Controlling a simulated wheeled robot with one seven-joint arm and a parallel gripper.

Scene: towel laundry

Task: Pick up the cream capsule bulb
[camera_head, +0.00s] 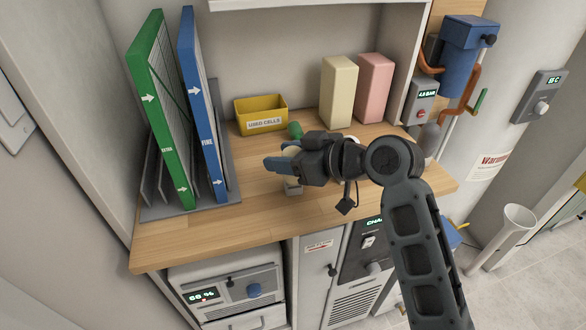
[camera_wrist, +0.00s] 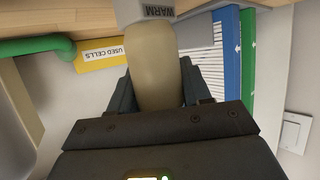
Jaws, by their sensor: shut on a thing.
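The cream capsule bulb (camera_wrist: 160,75) stands between my gripper's fingers in the wrist view, with its grey end piece marked WARM (camera_wrist: 157,12) at the top of the picture. My gripper (camera_wrist: 158,92) is shut on the bulb's body. In the head view my gripper (camera_head: 283,163) is over the wooden counter, and its blue-grey fingers cover most of the bulb. A small grey piece (camera_head: 293,187) shows just below the fingers. I cannot tell whether it touches the counter.
A yellow USED CELLS bin (camera_head: 260,115) stands behind my gripper, with a green rounded thing (camera_head: 295,130) beside it. Green (camera_head: 160,110) and blue (camera_head: 203,110) panels stand in a rack at left. Cream (camera_head: 339,92) and pink (camera_head: 374,90) boxes stand at the back. The counter's front left (camera_head: 190,240) is clear.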

